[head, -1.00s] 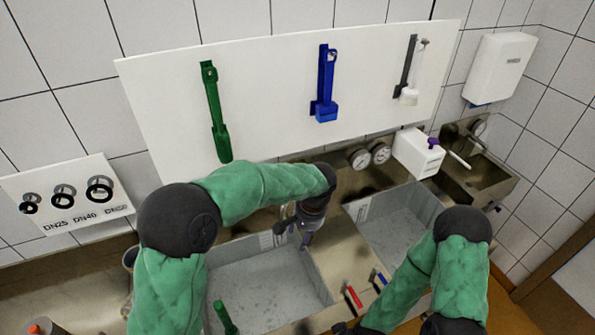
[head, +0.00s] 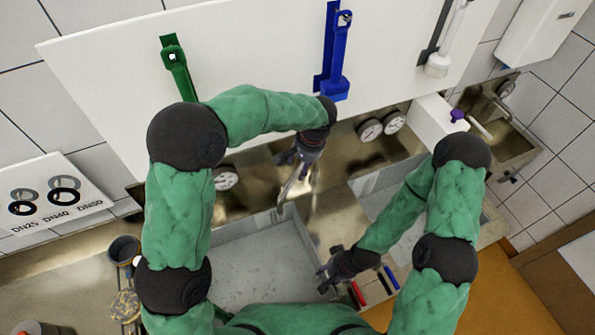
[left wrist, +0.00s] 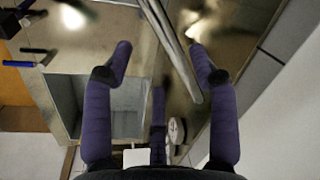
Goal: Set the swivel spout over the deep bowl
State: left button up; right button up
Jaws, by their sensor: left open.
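The swivel spout, a thin metal pipe (head: 288,187), slants down below my left gripper (head: 302,168) in the head view, near the back right corner of the left basin (head: 225,238). In the left wrist view the pipe (left wrist: 172,48) runs between the spread fingers of my left gripper (left wrist: 163,58), which is open. I cannot tell whether a finger touches it. The right basin (head: 372,190) is partly hidden by my right arm. I cannot tell which basin is the deep bowl. My right gripper (head: 326,272) is low, by the left basin's right side; its fingers are unclear.
Red (head: 357,293) and blue (head: 391,277) handles lie near my right gripper. Dial gauges (head: 370,130) line the back. A white board (head: 250,60) with green (head: 176,70) and blue (head: 333,70) tools stands behind. A white box (head: 432,125) is at the right.

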aim_at(297, 176)
pick_arm(q)
jog(key=f, duration=0.2)
jog(key=a+f, duration=0.1)
jog(key=f, duration=0.1)
jog(key=f+p, duration=0.1)
jog(key=f, duration=0.2)
jog(key=shift+w+a, duration=0.15)
jog(key=shift+w, duration=0.25)
grip_shut()
